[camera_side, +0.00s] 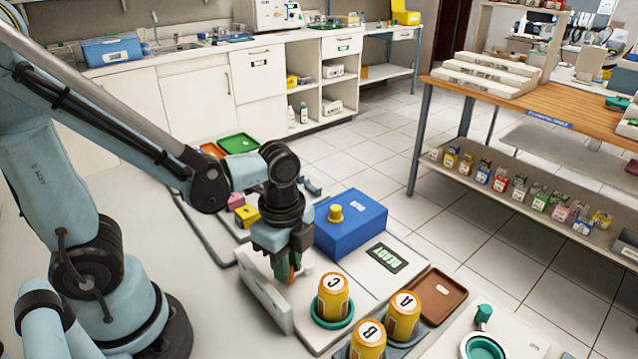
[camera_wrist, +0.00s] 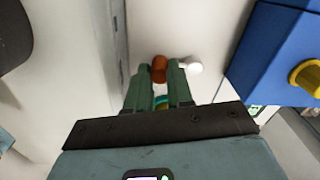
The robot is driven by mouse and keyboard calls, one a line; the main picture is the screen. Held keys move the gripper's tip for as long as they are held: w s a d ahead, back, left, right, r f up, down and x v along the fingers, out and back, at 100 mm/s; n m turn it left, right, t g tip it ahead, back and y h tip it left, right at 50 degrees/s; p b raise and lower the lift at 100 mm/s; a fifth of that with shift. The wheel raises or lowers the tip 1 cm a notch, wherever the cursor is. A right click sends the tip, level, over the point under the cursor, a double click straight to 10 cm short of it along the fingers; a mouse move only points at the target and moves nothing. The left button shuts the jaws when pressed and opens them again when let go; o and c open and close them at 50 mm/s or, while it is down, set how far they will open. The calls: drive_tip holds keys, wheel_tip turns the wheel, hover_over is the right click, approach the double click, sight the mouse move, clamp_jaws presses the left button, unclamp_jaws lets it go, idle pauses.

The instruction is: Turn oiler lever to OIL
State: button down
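My gripper (camera_side: 288,276) points down beside the blue box, over the pale unit with the READY display. In the wrist view my gripper's green fingers (camera_wrist: 160,80) stand a little apart, one on each side of an orange-brown rounded piece (camera_wrist: 159,67), perhaps the lever's end. The piece fills the gap at the tips, but I cannot tell whether they press on it. A white knob (camera_wrist: 194,65) lies just right of the fingers; it also shows in the side view (camera_side: 307,269). No OIL mark is readable, and the lever's base is hidden.
The blue box (camera_side: 352,228) with a yellow knob (camera_side: 335,213) stands close behind and right. The READY display (camera_side: 387,258) is right of the gripper. Yellow cans C (camera_side: 333,298), A (camera_side: 402,317) and B (camera_side: 368,341) stand in front. A brown tray (camera_side: 437,293) lies right.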

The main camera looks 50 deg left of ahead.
sight(308, 290)
drive_tip(key=shift+d, duration=0.1)
drive_tip(key=n, duration=0.1)
drive_tip(key=d+n, duration=0.1)
drive_tip(key=n, duration=0.3)
drive_tip(key=shift+w+d, duration=0.25)
drive_tip(key=shift+d, duration=0.15)
drive_tip(key=shift+w+d+n, duration=0.2)
drive_tip(key=shift+d+n, duration=0.05)
drive_tip(key=shift+n, duration=0.65)
drive_tip(key=shift+w+d+n, duration=0.15)
drive_tip(key=shift+d+n, duration=0.05)
drive_tip(key=shift+n, duration=0.7)
drive_tip(key=shift+w+d+n, duration=0.2)
drive_tip(key=shift+d+n, duration=0.05)
drive_tip(key=shift+n, duration=0.65)
drive_tip(key=c, duration=1.3)
unclamp_jaws()
drive_tip(key=shift+r, duration=6.05)
